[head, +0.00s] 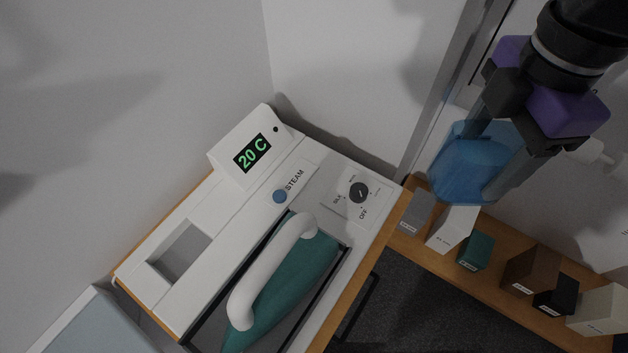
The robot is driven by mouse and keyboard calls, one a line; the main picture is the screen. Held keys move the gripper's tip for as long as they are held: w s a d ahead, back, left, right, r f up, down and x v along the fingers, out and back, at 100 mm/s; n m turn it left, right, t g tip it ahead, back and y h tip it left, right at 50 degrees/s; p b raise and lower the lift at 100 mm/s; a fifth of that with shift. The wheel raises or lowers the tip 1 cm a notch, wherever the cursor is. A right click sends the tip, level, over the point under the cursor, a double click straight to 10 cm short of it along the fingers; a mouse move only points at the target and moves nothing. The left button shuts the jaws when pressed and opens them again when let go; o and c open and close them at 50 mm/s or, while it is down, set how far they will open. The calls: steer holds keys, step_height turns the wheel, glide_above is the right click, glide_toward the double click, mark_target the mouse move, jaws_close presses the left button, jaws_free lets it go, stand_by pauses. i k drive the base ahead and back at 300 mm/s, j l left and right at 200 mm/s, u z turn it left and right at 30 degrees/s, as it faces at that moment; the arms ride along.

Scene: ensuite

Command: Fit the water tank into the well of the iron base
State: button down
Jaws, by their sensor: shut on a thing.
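The translucent blue water tank (465,166) is at the right of the head view, held up in the air. My gripper (500,158) is shut on it, with a finger on either side. The white iron base (225,206) stands on a wooden surface at the middle left. Its well (180,251) is a rectangular grey recess at the lower left end of the base, and it looks empty. The tank is well apart from the well, beyond the right side of the base. The tank's underside is hidden.
A teal iron (287,284) with a white handle rests on the base. Several small boxes (476,250) line a wooden shelf below the tank. Walls stand behind.

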mark_target(178, 270)
steer(key=i+l+u, duration=0.2)
steer(key=u, duration=0.3)
steer(key=i+l+u, duration=0.2)
steer(key=u, duration=0.25)
steer(key=i+l+u, duration=0.1)
steer(key=l+u, duration=0.4)
steer(key=i+l+u, duration=0.1)
steer(key=l+u, duration=0.15)
steer(key=u, duration=0.2)
